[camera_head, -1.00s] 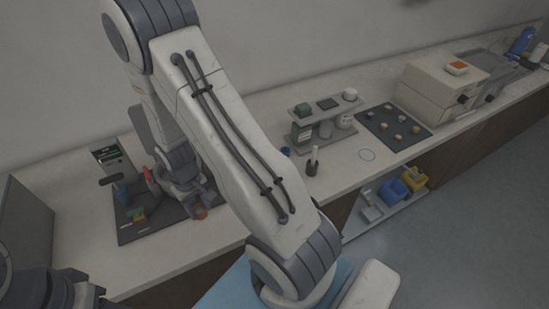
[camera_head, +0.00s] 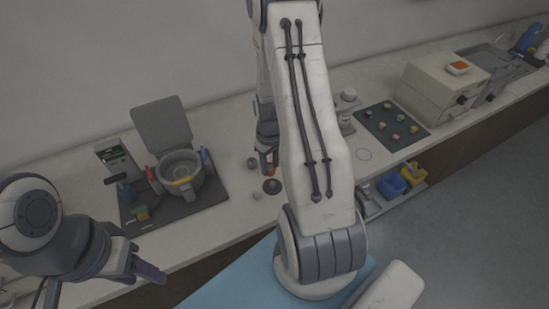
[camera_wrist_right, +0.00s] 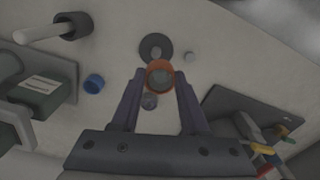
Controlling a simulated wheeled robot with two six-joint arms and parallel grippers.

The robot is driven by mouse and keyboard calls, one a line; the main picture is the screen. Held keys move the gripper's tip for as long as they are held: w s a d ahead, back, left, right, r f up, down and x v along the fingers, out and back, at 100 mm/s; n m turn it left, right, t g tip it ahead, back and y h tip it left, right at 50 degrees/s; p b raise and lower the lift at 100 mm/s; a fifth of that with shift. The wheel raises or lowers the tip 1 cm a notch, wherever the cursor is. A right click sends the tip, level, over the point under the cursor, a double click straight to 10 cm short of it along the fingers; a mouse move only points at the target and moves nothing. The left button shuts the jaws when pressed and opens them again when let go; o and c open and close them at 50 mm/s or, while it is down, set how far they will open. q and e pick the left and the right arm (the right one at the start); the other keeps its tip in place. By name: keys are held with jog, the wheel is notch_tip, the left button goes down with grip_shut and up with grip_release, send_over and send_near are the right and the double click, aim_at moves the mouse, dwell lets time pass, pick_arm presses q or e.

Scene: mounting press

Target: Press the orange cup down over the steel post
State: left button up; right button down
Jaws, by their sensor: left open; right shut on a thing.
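The orange cup (camera_wrist_right: 160,68) is between the fingertips of my right gripper (camera_wrist_right: 160,82), which is shut on it. In the head view the cup (camera_head: 270,171) shows only as a small patch of orange below the right gripper (camera_head: 266,162), partly behind my right arm. The steel post (camera_wrist_right: 156,52) appears as a grey centre on a dark round base (camera_wrist_right: 147,41), just beyond the cup in the wrist view. The base also shows in the head view (camera_head: 272,187). The cup looks apart from the post; its height above it is unclear. My left gripper (camera_head: 143,268) is open and empty at lower left.
A grey press with a round pot (camera_head: 181,168) and raised lid stands on a dark mat (camera_head: 210,197) to the left. A small grey piece (camera_wrist_right: 150,101) and a pale piece (camera_wrist_right: 189,57) lie near the post.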

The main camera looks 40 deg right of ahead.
jog(key=shift+s+d, duration=0.2)
jog(key=shift+d, duration=0.2)
jog(key=b, duration=0.4)
send_over(273, 183)
notch_tip(273, 183, down, 5)
jog(key=shift+a+f, duration=0.1)
jog(key=shift+f+b, duration=0.55)
jog(key=shift+b, duration=0.05)
jog(key=shift+f+b, duration=0.85)
jog(key=shift+f, duration=0.3)
dwell(0.4)
grip_release()
dwell(0.3)
jog(key=shift+r+p, duration=3.4)
jog(key=shift+r, duration=0.65)
